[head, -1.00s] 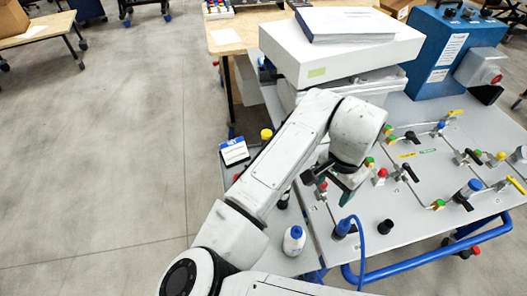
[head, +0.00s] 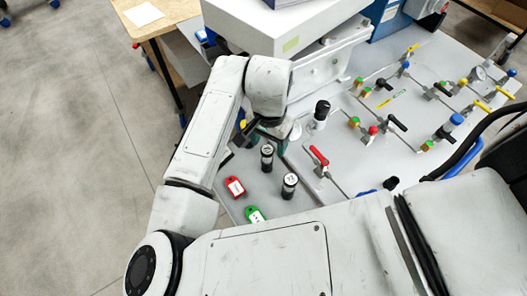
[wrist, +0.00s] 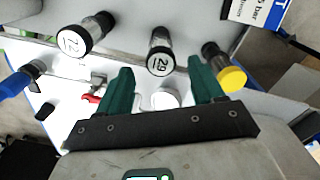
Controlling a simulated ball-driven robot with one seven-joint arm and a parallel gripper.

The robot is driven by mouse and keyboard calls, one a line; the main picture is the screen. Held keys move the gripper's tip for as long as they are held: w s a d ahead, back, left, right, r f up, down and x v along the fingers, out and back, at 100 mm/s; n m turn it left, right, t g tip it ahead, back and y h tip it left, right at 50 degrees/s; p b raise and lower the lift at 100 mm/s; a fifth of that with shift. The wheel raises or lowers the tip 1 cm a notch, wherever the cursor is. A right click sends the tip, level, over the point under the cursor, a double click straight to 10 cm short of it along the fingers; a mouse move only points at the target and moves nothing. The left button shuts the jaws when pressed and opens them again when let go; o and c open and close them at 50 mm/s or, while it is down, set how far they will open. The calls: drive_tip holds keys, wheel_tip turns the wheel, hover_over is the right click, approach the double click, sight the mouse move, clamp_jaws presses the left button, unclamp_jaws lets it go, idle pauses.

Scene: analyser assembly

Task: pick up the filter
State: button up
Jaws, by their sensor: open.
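I cannot tell for sure which thing is the filter. Two short dark cylinders with numbered ends stand on the grey shelf, one at the back (head: 267,157) and one nearer (head: 289,186). In the wrist view, one cylinder (wrist: 160,52) reads 29 and lies just beyond the gap between my fingers; the other (wrist: 84,38) reads 72, to the left. My gripper (wrist: 158,92) is open, its two green fingers apart with nothing held. A white round thing (wrist: 165,99) shows between the fingers. In the head view my arm partly hides the area around the gripper.
A panel (head: 352,165) with valves and coloured knobs adjoins on the right, with a red-handled valve (head: 319,156) near the cylinders. A yellow-ended cylinder (wrist: 231,77) is close to the right finger. A white case stands behind.

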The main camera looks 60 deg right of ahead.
sight(267, 157)
wheel_tip(267, 157, down, 7)
drive_tip(key=shift+w+a+f+p, duration=0.1)
drive_tip(key=shift+f+p, duration=0.05)
drive_tip(key=shift+p, duration=0.4)
clamp_jaws()
idle(0.5)
